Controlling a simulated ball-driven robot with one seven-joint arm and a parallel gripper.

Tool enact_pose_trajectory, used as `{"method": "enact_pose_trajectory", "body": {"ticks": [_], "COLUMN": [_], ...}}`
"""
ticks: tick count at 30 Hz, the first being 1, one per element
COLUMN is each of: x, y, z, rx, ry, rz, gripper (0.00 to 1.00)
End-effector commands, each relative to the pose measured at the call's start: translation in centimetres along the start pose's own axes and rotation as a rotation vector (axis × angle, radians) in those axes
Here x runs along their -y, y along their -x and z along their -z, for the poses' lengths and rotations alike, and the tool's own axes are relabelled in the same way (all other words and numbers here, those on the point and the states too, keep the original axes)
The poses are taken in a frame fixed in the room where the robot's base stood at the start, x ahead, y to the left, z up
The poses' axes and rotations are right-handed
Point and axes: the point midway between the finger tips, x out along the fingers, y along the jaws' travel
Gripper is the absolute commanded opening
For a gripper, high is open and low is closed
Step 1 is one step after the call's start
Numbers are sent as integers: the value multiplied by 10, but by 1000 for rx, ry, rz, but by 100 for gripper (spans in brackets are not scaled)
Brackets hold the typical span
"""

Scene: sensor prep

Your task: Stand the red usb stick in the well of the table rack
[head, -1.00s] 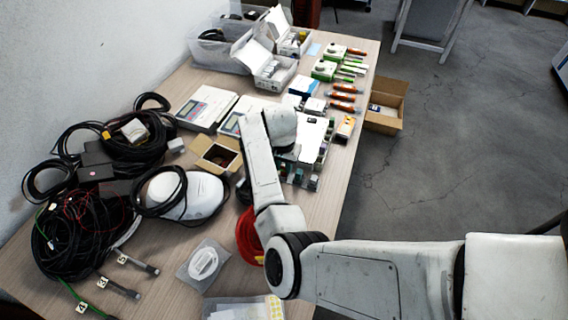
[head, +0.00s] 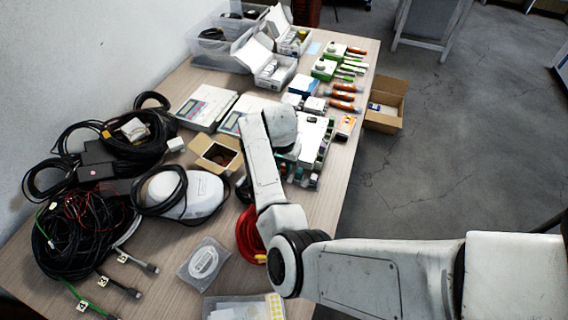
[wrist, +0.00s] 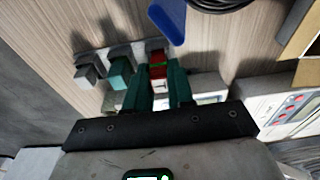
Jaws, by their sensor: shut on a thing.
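In the wrist view the red usb stick (wrist: 157,66) is between the two dark green fingers of my gripper (wrist: 162,82), which is shut on it. A green block (wrist: 120,72) and a grey block (wrist: 88,75) stand in a row to the left of the stick. I cannot tell whether the stick is inside the well or just above it. In the head view my arm hides the gripper and the stick.
A blue object (wrist: 168,18) lies close beyond the stick. In the head view an open cardboard box (head: 216,154), white meters (head: 206,107) and coiled black cables (head: 85,215) crowd the table. A red coil (head: 250,237) lies beside my arm. Another box (head: 384,105) is off the table's right edge.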

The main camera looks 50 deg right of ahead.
Motion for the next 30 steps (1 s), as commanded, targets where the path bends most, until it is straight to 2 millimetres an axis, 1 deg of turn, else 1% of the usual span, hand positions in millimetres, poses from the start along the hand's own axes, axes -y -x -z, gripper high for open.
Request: {"method": "enact_pose_trajectory", "body": {"ticks": [10, 11, 18, 20, 25, 27, 28, 30], "x": [0, 0, 0, 0, 0, 0, 0, 0], "y": [-2, -2, -2, -2, -2, -2, -2, -2], "z": [0, 0, 0, 0, 0, 0, 0, 0], "rx": [0, 0, 0, 0, 0, 0, 0, 0], "ry": [0, 0, 0, 0, 0, 0, 0, 0], "rz": [0, 0, 0, 0, 0, 0, 0, 0], "gripper": [0, 23, 46, 52, 52, 59, 61, 61]}}
